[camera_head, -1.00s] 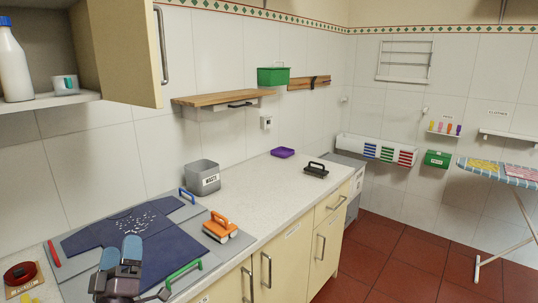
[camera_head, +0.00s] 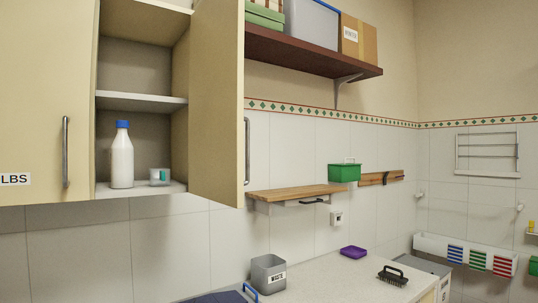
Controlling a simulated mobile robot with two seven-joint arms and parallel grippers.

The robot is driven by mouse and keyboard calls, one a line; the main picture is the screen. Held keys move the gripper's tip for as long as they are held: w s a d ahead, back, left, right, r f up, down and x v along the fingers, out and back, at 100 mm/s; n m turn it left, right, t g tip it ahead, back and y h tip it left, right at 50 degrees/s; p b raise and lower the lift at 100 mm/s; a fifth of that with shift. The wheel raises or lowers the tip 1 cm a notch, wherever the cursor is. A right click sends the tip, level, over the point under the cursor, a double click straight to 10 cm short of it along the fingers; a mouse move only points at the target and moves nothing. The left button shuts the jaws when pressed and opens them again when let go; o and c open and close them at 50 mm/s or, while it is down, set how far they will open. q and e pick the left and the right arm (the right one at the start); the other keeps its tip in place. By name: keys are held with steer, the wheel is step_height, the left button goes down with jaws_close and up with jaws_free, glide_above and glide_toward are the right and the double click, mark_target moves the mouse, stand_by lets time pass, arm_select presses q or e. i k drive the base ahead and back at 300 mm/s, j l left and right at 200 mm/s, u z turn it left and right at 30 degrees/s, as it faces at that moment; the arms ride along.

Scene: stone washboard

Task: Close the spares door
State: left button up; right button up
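An open cupboard door (camera_head: 215,100), cream with a vertical metal handle (camera_head: 247,150), stands swung out at the right side of the wall cupboard. Its face is turned away, so I cannot read any label on it. The open cupboard (camera_head: 138,75) has a middle shelf and holds a white bottle with a blue cap (camera_head: 122,158) and a small cup (camera_head: 159,177) on its floor. Left of it is a shut door (camera_head: 40,100) with a handle and a label ending in "LBS". Neither of my grippers is in view.
A dark upper shelf (camera_head: 300,52) with boxes is on the wall right of the open door. Below are a wooden shelf (camera_head: 295,192), a green box (camera_head: 344,172), a grey waste bin (camera_head: 268,273), a purple tray (camera_head: 354,252) and a black brush (camera_head: 392,275) on the counter.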

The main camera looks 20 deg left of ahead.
mark_target(216, 119)
steer(key=u, duration=0.85)
steer(key=i+l+u, duration=0.15)
steer(key=l+u, duration=0.3)
steer(key=i+l+u, duration=0.1)
steer(key=l+u, duration=0.15)
steer(key=u, duration=0.2)
steer(key=l+u, duration=0.35)
steer(key=l, duration=1.4)
steer(key=k+j+u, duration=0.1)
steer(key=j, duration=0.25)
steer(key=i, duration=0.4)
